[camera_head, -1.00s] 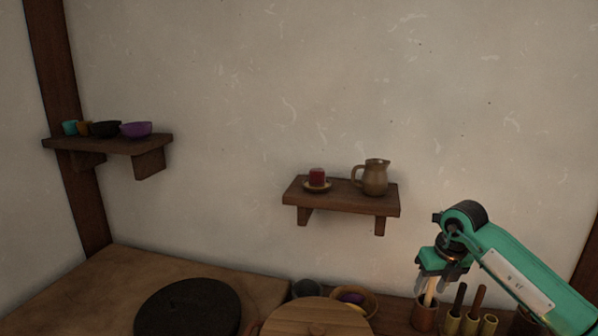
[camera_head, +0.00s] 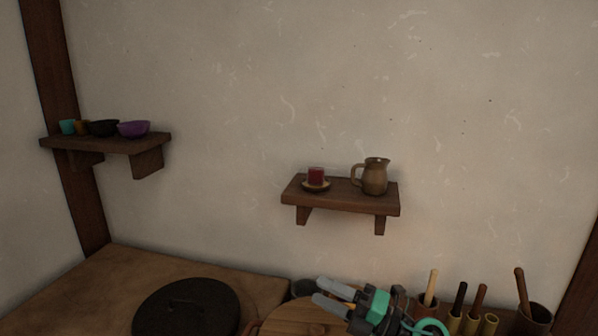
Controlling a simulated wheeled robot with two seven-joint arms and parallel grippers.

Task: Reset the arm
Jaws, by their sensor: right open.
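My right gripper (camera_head: 328,294) is low in the head view, right of centre. Its two grey fingers point left and stand apart, with nothing seen between them. It shows above or in front of the round wooden lid (camera_head: 290,318); the exact height cannot be told. My teal and dark wrist is behind the fingers, cut off by the bottom edge. My left gripper is not in view.
Right of the gripper stand holders with upright wooden-handled tools (camera_head: 478,306) and a mortar with a pestle (camera_head: 536,314). A dark round lid (camera_head: 187,308) lies at left. A wall shelf (camera_head: 340,198) bears a red candle (camera_head: 316,176) and a jug (camera_head: 375,177). Another shelf (camera_head: 105,143) holds bowls.

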